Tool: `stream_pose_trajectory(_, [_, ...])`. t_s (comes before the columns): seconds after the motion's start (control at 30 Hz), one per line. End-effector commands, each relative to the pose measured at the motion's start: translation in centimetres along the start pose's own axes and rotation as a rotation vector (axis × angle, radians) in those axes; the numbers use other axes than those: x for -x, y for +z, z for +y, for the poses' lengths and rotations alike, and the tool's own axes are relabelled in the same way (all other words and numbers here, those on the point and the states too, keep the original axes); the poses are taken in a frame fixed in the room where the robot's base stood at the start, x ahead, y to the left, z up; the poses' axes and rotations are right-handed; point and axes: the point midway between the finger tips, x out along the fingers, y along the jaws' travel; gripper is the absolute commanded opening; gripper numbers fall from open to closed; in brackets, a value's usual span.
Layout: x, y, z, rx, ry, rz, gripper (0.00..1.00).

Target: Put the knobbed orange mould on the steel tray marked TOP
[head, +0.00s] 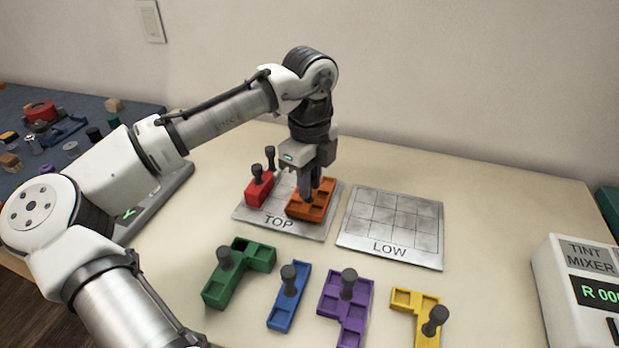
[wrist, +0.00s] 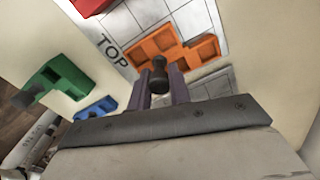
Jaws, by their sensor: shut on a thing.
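The orange mould (head: 309,209) is at the right part of the steel tray marked TOP (head: 279,222), beside a red mould (head: 259,190). My gripper (head: 309,190) is above the orange mould, with its fingers shut on the mould's dark knob. In the wrist view the orange mould (wrist: 172,52) lies over the gridded tray face, with its knob (wrist: 159,75) between the two fingers. I cannot tell whether it touches the tray or hovers just above it. The fingers hide part of the knob in the head view.
The tray marked LOW (head: 392,226) is empty, to the right. Green (head: 238,270), blue (head: 289,296), purple (head: 346,306) and yellow (head: 417,314) knobbed moulds lie along the front. A tint mixer (head: 581,290) stands at the right. A blue mat (head: 70,150) with small objects is at the left.

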Motion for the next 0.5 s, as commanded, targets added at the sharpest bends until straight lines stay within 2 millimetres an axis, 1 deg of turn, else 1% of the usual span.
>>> stream_pose_trajectory(0.07, [-0.15, -0.01, -0.01, 0.000, 0.000, 0.000, 0.00])
stream_pose_trajectory(0.1, [-0.10, 0.00, -0.01, 0.000, 0.000, 0.000, 0.25])
stream_pose_trajectory(0.27, [-0.10, 0.00, 0.00, 0.000, 0.000, 0.000, 0.45])
stream_pose_trajectory(0.5, [-0.09, 0.00, 0.00, 0.000, 0.000, 0.000, 0.45])
